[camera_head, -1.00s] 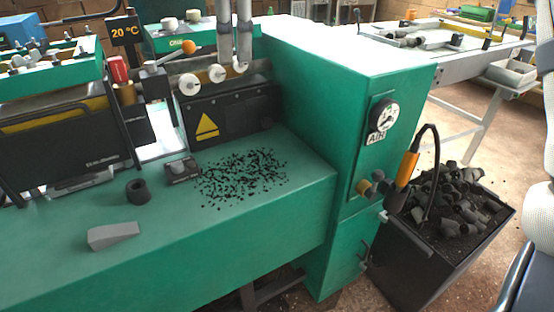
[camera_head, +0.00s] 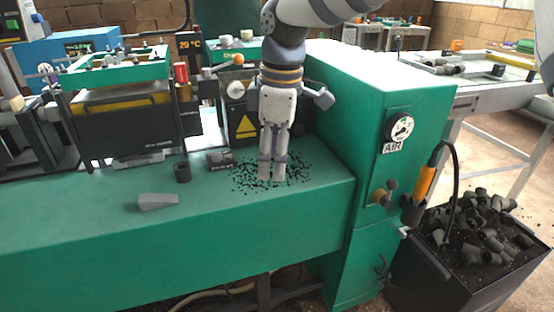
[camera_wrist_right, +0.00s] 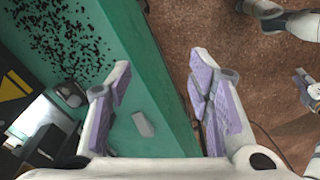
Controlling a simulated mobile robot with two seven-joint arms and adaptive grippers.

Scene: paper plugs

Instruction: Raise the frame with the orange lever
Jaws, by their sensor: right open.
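The orange lever knob (camera_head: 238,59) sits on a thin rod at the back of the green machine, above the black panel with a yellow triangle (camera_head: 246,127). Part of that panel is hidden behind my right arm. A green-topped frame (camera_head: 118,66) stands to the left. My right gripper (camera_head: 272,178) points down in front of the panel, right of and below the orange knob, apart from it. The right wrist view shows its fingers (camera_wrist_right: 160,80) spread with nothing between them. My left gripper is not in view.
Black crumbs (camera_head: 250,178) lie on the green bench (camera_head: 90,215) around the gripper tips in the picture. A black ring (camera_head: 183,171) and a grey wedge (camera_head: 158,201) are on the bench. A bin of dark plugs (camera_head: 480,240) stands at right. The bench front is mostly clear.

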